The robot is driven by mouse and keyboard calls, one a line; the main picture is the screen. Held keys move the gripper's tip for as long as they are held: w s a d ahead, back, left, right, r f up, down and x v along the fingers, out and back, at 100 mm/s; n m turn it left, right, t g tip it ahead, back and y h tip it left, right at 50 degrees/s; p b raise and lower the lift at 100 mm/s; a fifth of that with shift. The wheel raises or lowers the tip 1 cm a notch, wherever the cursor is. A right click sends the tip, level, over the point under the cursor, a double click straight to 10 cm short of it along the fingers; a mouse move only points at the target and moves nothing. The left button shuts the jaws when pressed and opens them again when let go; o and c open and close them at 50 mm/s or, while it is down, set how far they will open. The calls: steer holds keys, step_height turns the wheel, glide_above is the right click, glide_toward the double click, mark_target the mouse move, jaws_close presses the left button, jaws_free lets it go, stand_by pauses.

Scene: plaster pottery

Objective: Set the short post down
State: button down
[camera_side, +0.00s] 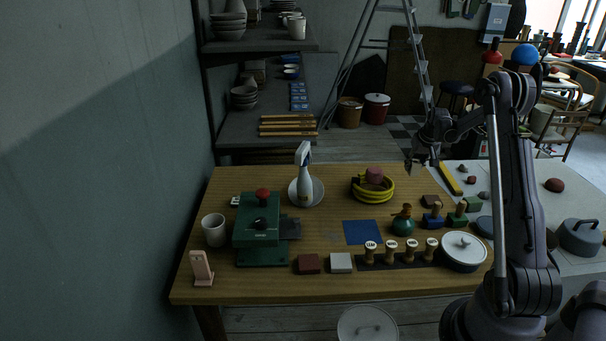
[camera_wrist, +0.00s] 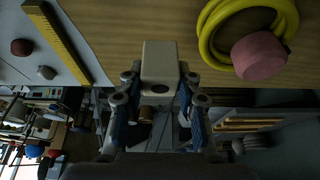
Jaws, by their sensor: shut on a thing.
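The short post (camera_wrist: 160,58) appears in the wrist view as a cream, squared piece with a dark round hole in its near end. My gripper (camera_wrist: 160,82) is shut on it, with one finger on each side. In the side view my gripper (camera_side: 418,165) hangs in the air by the back right of the wooden table (camera_side: 330,180). The post is hard to make out there, and its far end's height over the table cannot be told.
A yellow hose coil (camera_side: 389,191) with a pink lump (camera_side: 374,175) lies left of my gripper. A yellow ruler (camera_side: 451,178) lies to its right. A blue mat (camera_side: 362,232), green bottle (camera_side: 403,222) and stamps (camera_side: 391,250) stand nearer the front. Some wood at the back is bare.

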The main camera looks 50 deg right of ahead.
steer(key=d+f, duration=0.1)
steer(key=d, duration=0.7)
steer(key=shift+s+d+f, duration=0.1)
steer(key=shift+s+f, duration=0.05)
steer(key=shift+f, duration=1.2)
steer(key=shift+s+d+f, duration=0.1)
steer(key=shift+f, duration=1.2)
steer(key=shift+s+d+f, duration=0.1)
steer(key=shift+s+f, duration=0.05)
steer(key=shift+f, duration=1.2)
steer(key=shift+f, duration=0.15)
steer(key=c, duration=0.9)
jaws_free()
steer(key=shift+c, duration=0.2)
